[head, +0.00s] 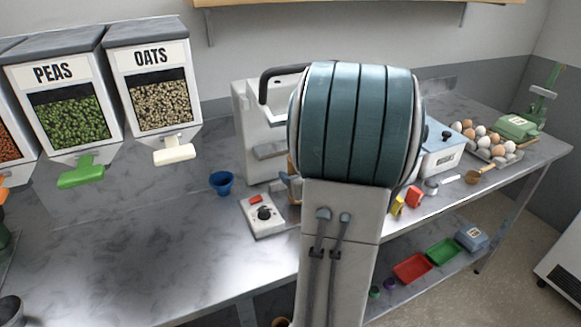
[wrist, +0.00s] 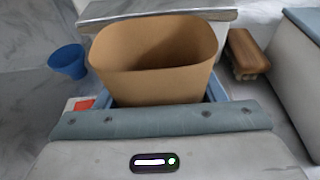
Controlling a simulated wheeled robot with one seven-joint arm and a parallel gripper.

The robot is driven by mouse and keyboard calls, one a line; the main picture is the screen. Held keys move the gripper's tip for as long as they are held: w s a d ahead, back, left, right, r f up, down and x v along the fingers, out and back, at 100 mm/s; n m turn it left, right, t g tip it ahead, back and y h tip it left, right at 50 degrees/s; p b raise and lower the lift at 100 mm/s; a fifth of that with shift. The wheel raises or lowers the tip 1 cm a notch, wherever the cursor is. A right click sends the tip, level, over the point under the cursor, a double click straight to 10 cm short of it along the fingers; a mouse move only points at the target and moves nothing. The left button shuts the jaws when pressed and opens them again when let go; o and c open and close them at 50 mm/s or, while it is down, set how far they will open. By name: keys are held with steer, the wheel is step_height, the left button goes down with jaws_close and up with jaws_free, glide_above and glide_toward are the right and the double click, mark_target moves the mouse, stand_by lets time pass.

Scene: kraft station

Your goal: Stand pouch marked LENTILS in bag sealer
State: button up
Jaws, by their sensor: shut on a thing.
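My gripper (wrist: 160,92) is shut on an open-topped brown kraft pouch (wrist: 155,65), with blue-grey fingers showing at both sides of it. The pouch looks upright, its mouth facing up; no marking on it can be read. In the head view my arm hides most of the gripper, and only a brown sliver of the pouch (head: 292,168) shows. The white bag sealer (head: 248,125) with a black handle stands behind, its red switch and knob on the front base (head: 264,217). A pale sealer bar (wrist: 160,14) lies just behind the pouch; whether they touch cannot be told.
A blue funnel cup (head: 222,182) stands left of the sealer. PEAS (head: 66,115) and OATS (head: 158,100) dispensers hang at the left. A brown block (wrist: 246,54) lies right of the pouch. A white-blue box (head: 442,152) and eggs (head: 488,140) stand right.

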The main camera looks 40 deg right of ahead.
steer(key=x, duration=0.4)
steer(key=shift+w+r, duration=0.25)
steer(key=shift+r, duration=0.05)
steer(key=shift+s+f, duration=0.1)
steer(key=shift+f, duration=0.35)
steer(key=shift+f, duration=0.25)
steer(key=o, duration=1.2)
steer(key=shift+r, duration=0.1)
steer(key=shift+r, duration=0.1)
